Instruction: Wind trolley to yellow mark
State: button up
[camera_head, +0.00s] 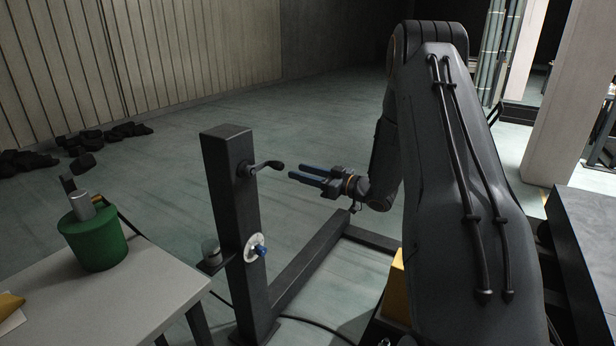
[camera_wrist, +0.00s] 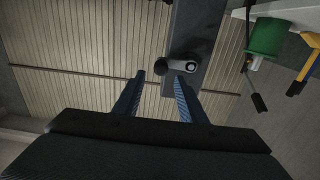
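A dark upright post (camera_head: 232,225) stands left of centre with a black crank handle (camera_head: 262,167) near its top. My gripper (camera_head: 302,174) is just right of the crank, with its blue fingers apart and pointing towards the post. In the wrist view the crank (camera_wrist: 180,66) lies ahead of the fingertips (camera_wrist: 158,84), and nothing is between the fingers. Whether a finger touches the crank I cannot tell. I cannot make out a trolley or a yellow mark for certain.
A pale table (camera_head: 125,305) with a green bucket (camera_head: 95,240) stands at the left. Dark floor beams (camera_head: 308,262) run from the post. A yellow block (camera_head: 396,288) is partly hidden by my arm.

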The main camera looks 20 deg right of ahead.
aim_at(283, 167)
jog(key=b+x, duration=0.2)
jog(key=x, duration=0.3)
jog(key=shift+w+a, duration=0.25)
jog(key=shift+w, duration=0.1)
jog(key=shift+w+a, duration=0.1)
jog(key=shift+a, duration=0.15)
dwell(0.6)
grip_shut()
